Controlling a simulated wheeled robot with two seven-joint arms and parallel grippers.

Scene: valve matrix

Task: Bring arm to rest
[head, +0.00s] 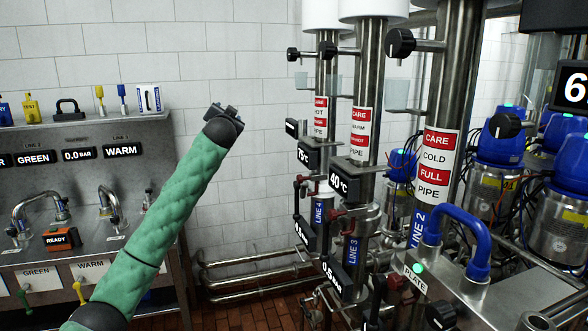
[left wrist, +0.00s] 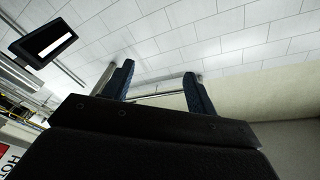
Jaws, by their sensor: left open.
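My left arm in its green sleeve rises from the bottom left of the head view. My left gripper (head: 225,111) is at its end, in front of the white tiled wall and between the steel bench and the pipes. In the left wrist view its two dark blue fingers (left wrist: 160,92) stand apart with nothing between them. It is open and touches nothing that I can see. Beyond the fingers are white ceiling or wall panels. My right gripper is not in view.
A steel bench (head: 150,128) with displays, taps and small tools stands at the left. Vertical pipes (head: 437,120) with black knobs (head: 401,43), red valves and blue-capped tanks (head: 565,160) fill the right. A blue handle (head: 462,222) sits lower right. Low horizontal pipes (head: 255,268) run along the wall.

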